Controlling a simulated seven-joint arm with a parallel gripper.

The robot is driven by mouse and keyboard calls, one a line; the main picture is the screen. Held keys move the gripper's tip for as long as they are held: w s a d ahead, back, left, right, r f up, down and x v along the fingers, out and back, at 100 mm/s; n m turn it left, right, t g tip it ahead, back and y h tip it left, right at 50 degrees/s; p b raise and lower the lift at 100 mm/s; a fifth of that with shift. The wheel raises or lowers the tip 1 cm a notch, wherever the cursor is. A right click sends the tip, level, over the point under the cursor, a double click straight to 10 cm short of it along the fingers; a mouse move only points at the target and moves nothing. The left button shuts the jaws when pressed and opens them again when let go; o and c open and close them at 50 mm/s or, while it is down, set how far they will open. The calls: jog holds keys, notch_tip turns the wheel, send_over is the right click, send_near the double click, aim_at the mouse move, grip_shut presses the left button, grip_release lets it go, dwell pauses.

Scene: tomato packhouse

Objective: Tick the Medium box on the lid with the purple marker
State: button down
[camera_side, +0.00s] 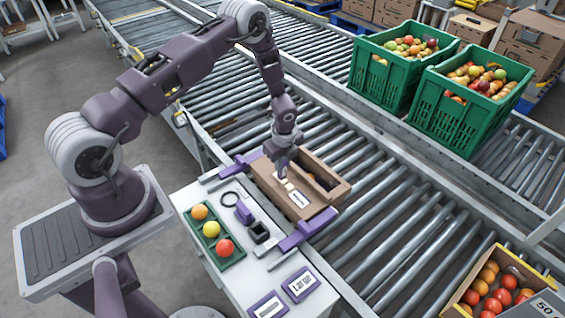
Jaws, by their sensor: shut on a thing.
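A cardboard box (262,180) sits at the edge of the roller conveyor, between purple clamps (303,232). Its brown top carries a white label (299,198) and other small pale patches; the print is too small to read, so I cannot tell which is the Medium box. The right part of the top is open, with some orange produce inside. My gripper (282,168) points down over the left part of the top, close above or at the pale patches. It is shut on a slim thing, likely the purple marker, mostly hidden by the fingers. I cannot tell if its tip touches.
Green crates (450,118) of produce stand behind. A tomato carton (455,304) is front right.

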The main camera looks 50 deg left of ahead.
jog(key=shift+f, duration=0.45)
dwell(0.7)
jog(key=shift+w+d, duration=0.8)
dwell(0.5)
jog(key=a+v, duration=0.1)
jog(key=v, duration=0.5)
jog(key=shift+w, duration=0.3)
